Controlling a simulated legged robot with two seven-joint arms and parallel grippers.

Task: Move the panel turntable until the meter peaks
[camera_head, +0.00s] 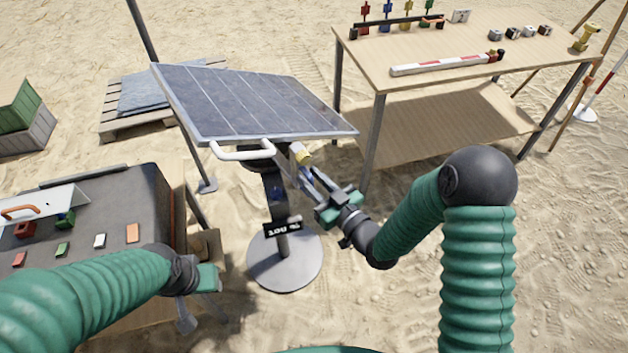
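The solar panel (250,100) is tilted on top of a post with a round grey base (285,275). A white bar handle (243,153) runs along its near edge. A small pale-yellow knob (300,153) sits under the panel's near right edge. A black meter display (283,228) on the post shows small figures that I cannot read surely. My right gripper (312,180) is beside the post, just below the knob, its fingers apart with nothing seen between them. My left gripper (208,280) is low at the left, beside the dark-topped table; its fingers are hardly visible.
A wooden table (440,50) with a red-white rod and small items stands at back right. A pallet (135,120) and crates (25,130) lie at far left. Sand is open at right.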

